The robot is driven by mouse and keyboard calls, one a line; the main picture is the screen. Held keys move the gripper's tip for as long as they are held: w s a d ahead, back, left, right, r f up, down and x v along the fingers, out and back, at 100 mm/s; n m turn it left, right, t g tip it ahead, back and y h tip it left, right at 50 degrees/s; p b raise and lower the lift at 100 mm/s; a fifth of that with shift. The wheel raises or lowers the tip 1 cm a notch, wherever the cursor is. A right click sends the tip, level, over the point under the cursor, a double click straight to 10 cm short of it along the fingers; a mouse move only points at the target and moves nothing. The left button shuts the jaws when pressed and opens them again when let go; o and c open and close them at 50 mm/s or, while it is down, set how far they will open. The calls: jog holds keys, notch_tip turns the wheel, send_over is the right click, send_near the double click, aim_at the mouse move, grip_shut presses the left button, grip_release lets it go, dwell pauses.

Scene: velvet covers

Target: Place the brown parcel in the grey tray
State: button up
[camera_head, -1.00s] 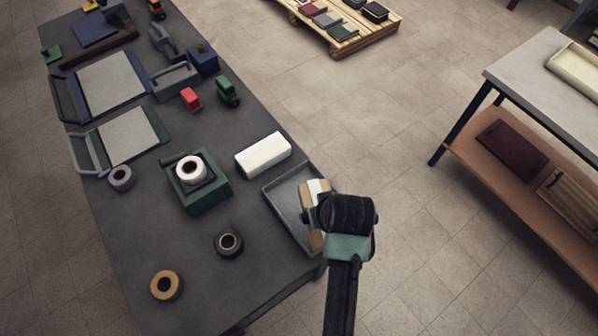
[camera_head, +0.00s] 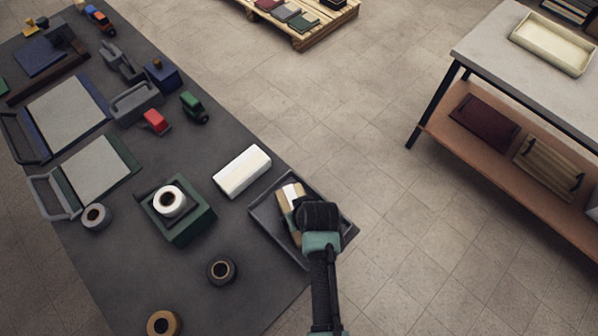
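The brown parcel (camera_head: 287,203) has a white label on its top and shows at the far side of my gripper. The grey tray (camera_head: 262,226) is shallow and dark, and lies at the right edge of the dark table. The parcel appears over or within the tray's rim; I cannot tell whether it touches the tray floor. My gripper (camera_head: 301,213) is above the tray, right at the parcel. Its black body hides the fingers and the near part of the parcel, so the grip does not show.
A white box (camera_head: 242,171) lies just beyond the tray. A green holder (camera_head: 178,222) with a white roll (camera_head: 170,201) stands to the left, and a black tape roll (camera_head: 221,271) lies nearer. Open floor (camera_head: 420,250) is to the right, before a shelved bench (camera_head: 480,55).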

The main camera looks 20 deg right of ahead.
jog(key=shift+w+f, duration=0.1)
jog(key=shift+f, duration=0.3)
jog(key=shift+f, duration=0.1)
jog(key=o, duration=1.5)
jog(key=v, duration=1.2)
jog(key=shift+p, duration=0.35)
